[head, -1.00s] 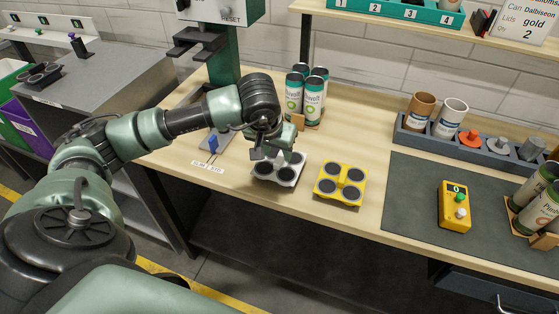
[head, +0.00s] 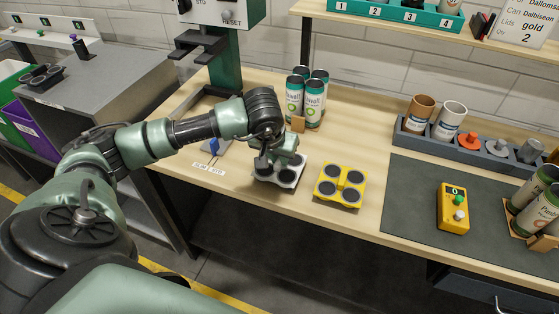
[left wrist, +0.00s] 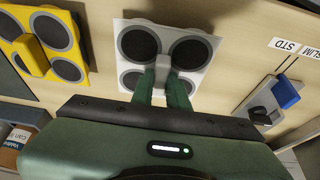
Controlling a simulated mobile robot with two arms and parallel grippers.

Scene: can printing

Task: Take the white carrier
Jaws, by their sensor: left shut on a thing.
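The white carrier (head: 289,179) lies on the wooden table and has round dark wells around a raised middle handle. It also shows in the left wrist view (left wrist: 203,81), where its handle (left wrist: 163,62) sits between my fingertips. My left gripper (head: 275,160) is over the carrier, its fingers shut on that handle. The fingers cover part of the carrier in both views. The carrier appears to rest flat on the table. My right gripper is in neither view.
A yellow carrier (head: 340,185) stands just right of the white one. Several printed cans (head: 314,101) stand behind. A blue-handled slide switch (head: 214,147) is at the left. A grey mat (head: 415,200) holds a yellow button box (head: 453,207). Bare table lies in front of the cans.

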